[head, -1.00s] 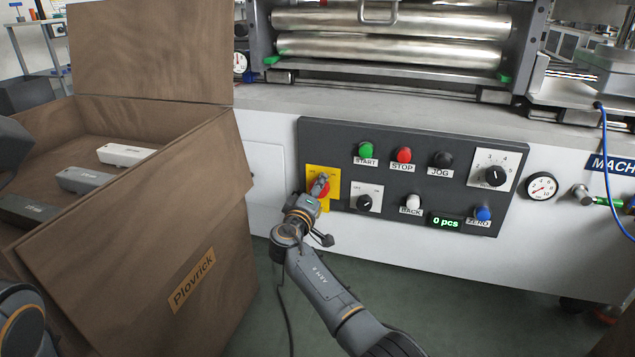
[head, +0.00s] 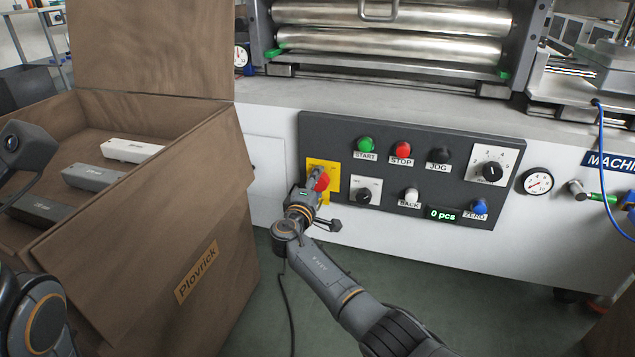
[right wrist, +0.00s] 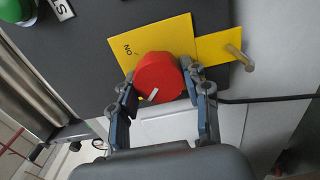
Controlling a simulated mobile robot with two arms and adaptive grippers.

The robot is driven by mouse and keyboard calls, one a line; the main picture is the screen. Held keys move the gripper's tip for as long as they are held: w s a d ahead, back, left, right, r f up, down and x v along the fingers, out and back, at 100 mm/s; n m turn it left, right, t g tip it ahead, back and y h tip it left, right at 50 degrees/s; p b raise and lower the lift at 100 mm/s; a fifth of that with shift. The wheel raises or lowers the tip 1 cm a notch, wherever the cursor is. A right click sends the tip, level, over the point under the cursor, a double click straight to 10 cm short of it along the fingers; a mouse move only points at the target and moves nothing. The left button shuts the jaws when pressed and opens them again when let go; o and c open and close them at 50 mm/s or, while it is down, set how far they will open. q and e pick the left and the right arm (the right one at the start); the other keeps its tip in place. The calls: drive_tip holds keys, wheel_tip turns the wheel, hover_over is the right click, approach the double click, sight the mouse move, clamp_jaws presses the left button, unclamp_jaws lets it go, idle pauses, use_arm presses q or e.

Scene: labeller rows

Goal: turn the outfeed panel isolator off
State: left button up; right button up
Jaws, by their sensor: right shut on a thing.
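The outfeed panel isolator is a red rotary knob (head: 322,181) on a yellow plate (head: 327,165) at the left end of the dark control panel. In the right wrist view the red knob (right wrist: 160,76) has a short white mark near its lower edge. An ON label (right wrist: 127,48) shows on the yellow plate, up and left of the knob; I cannot read an OFF label. My right gripper (right wrist: 160,88) has one finger on each side of the knob and is shut on it. At the left edge of the head view is part of my left arm; its fingers are unclear.
The panel (head: 460,160) also carries a green START button (head: 366,145), a red STOP button (head: 402,148) and a smaller black selector (head: 363,196) close right of the isolator. A brown box (head: 190,230) stands left of my right arm. A metal pin (right wrist: 240,57) sticks out beside the knob.

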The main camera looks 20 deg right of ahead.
drive_tip(key=shift+r, duration=0.1)
drive_tip(key=o, duration=1.2)
drive_tip(key=shift+c, duration=0.2)
drive_tip(key=v, duration=1.2)
drive_tip(key=shift+w, duration=0.1)
